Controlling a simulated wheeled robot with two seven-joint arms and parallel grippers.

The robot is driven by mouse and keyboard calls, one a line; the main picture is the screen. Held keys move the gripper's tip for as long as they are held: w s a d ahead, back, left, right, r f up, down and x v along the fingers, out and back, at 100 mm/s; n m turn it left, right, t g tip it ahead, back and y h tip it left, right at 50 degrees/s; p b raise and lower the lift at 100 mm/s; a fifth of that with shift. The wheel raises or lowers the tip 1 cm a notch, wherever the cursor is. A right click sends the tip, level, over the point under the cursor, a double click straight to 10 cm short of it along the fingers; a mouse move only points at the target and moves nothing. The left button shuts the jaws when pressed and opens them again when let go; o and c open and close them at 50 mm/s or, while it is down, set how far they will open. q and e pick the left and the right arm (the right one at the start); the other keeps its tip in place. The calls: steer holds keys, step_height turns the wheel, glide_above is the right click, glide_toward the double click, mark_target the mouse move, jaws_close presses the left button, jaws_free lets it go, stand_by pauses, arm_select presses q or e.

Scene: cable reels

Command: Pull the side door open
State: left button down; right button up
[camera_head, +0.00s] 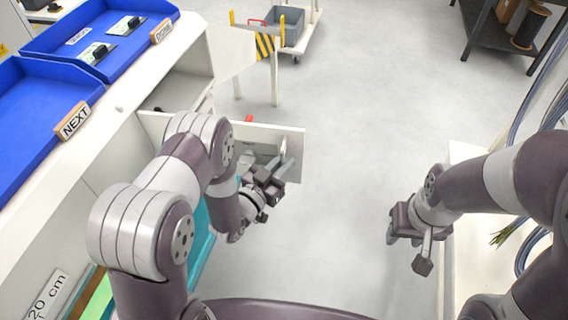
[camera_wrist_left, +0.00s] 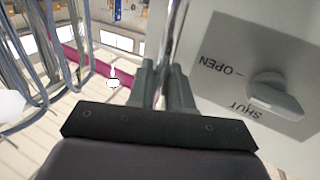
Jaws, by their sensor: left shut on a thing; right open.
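The side door (camera_head: 292,142) is a white panel standing out from the white cabinet on the left, its far part showing past my left arm. In the left wrist view, the door face (camera_wrist_left: 230,25) fills the right side, with a grey knob (camera_wrist_left: 275,95) on a plate marked OPEN and SHUT. My left gripper (camera_head: 284,168) is at the door's near face. Its two fingers are closed around a thin shiny upright bar (camera_wrist_left: 171,40), seemingly the door's handle. My right gripper (camera_head: 408,250) is open and empty, away from the door.
Blue trays (camera_head: 40,110) with NEXT and DONE signs sit on the left cabinet top. A post with yellow-black stripes (camera_head: 265,46) and a cart with a grey bin (camera_head: 287,28) stand beyond. A dark shelf (camera_head: 488,40) is at back right. The middle floor is clear.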

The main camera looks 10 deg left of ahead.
arm_select(q)
steer(key=shift+w+r, duration=0.15)
steer(key=shift+r, duration=0.1)
steer(key=c, duration=1.3)
jaws_free()
steer(key=shift+c, duration=0.2)
steer(key=shift+o, duration=0.5)
steer(key=shift+s+a+f, duration=0.1)
steer(key=shift+s+a, duration=0.05)
steer(key=shift+s, duration=0.05)
steer(key=shift+s, duration=0.1)
steer(key=b+v, duration=0.3)
steer(key=v, duration=0.9)
steer(key=shift+s, duration=0.25)
steer(key=shift+w+a, duration=0.1)
steer(key=shift+a, duration=0.05)
